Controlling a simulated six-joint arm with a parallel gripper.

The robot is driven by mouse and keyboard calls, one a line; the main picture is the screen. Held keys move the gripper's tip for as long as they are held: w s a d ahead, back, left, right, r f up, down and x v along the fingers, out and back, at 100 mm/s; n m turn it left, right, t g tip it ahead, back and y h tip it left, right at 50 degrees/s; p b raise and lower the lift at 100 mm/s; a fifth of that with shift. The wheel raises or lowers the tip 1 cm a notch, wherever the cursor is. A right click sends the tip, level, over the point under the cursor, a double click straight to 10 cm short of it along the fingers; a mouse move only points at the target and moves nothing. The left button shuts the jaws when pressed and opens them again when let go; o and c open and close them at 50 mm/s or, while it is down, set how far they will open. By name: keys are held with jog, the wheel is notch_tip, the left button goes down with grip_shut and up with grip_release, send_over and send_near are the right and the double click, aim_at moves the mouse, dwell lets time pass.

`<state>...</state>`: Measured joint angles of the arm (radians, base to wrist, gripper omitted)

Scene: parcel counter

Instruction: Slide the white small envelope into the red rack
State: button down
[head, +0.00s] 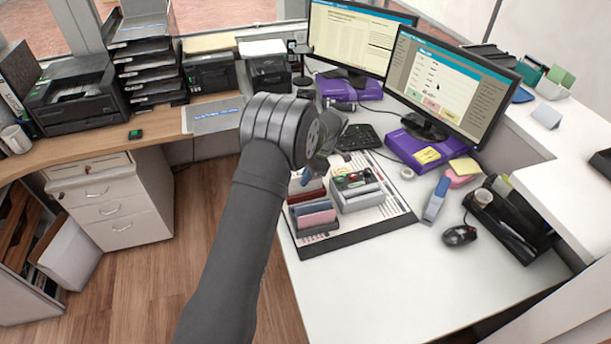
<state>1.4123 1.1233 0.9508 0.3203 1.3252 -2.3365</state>
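My gripper (334,150) is beyond the dark wrist joint of my arm, above the back of the desk mat. It is small and partly hidden, so its opening cannot be made out. A dark red rack (307,196) stands on the left part of the mat, below and left of my gripper. Grey-blue and pink flat pieces stand in or close in front of it. A small white piece shows near my gripper (335,161); I cannot tell whether it is the white small envelope or whether it is held.
A pale grey rack (358,199) with small coloured items stands right of the red one on the dark-edged mat (372,228). A blue stapler-like object (436,200), a mouse (459,235) and a black organizer (508,228) lie further right. The front desk (370,290) is clear.

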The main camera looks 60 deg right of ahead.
jog(key=shift+f, duration=0.9)
jog(key=c, duration=1.6)
grip_release()
jog(key=v, duration=1.7)
jog(key=shift+r, duration=0.25)
jog(key=shift+f, duration=0.1)
jog(key=x, duration=1.7)
jog(key=shift+f, duration=0.15)
